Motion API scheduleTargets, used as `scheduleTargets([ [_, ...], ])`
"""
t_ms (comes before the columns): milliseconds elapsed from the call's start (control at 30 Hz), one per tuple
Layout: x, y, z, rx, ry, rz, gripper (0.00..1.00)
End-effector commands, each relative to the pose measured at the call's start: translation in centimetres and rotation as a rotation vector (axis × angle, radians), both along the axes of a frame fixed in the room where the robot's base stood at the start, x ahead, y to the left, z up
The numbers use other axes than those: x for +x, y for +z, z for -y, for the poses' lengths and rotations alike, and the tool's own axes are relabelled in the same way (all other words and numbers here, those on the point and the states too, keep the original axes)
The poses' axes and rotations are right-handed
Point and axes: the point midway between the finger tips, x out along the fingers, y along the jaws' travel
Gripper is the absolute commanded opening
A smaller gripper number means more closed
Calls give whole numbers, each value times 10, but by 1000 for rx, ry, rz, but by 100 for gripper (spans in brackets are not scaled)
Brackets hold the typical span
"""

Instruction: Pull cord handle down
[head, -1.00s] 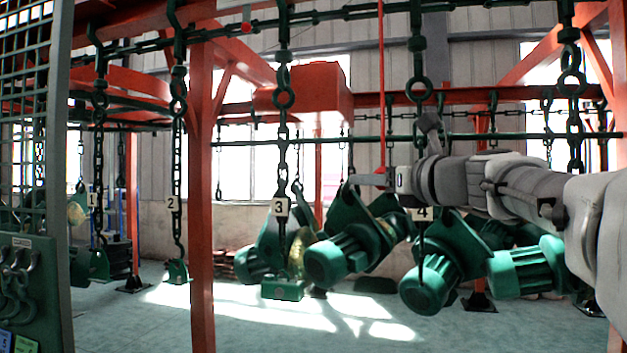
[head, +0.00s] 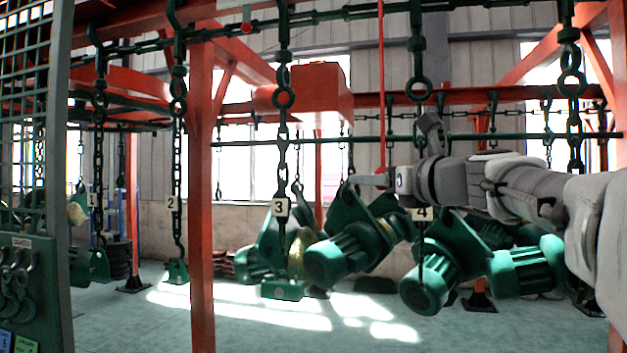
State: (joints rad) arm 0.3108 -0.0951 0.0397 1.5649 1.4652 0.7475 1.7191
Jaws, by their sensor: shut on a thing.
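A thin red pull cord (head: 381,80) hangs straight down from the overhead frame at the upper middle. Its lower end (head: 382,166) meets the fingers of my gripper (head: 368,180), which reaches in from the right. My gripper is shut on the cord handle. The fingers hide most of the handle, so its shape is hard to tell.
Green hoist motors (head: 338,255) hang on chains behind and below my gripper, near tags 3 (head: 279,207) and 4 (head: 422,214). A red post (head: 201,200) stands left of centre. A hook panel (head: 25,290) is at the far left. Open floor lies below.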

Motion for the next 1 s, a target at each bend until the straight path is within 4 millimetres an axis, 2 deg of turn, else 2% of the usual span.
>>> scheduleTargets([
  [233,0,-6,-1,0,1,0,0],
  [500,0,-40,-1,0,2,-1,0],
  [600,0,-47,0,0,1,-1,0],
  [900,0,-47,0,0,1,-4,0],
  [933,0,-47,0,0,1,-4,43],
  [1000,0,-47,0,0,1,-4,55],
])
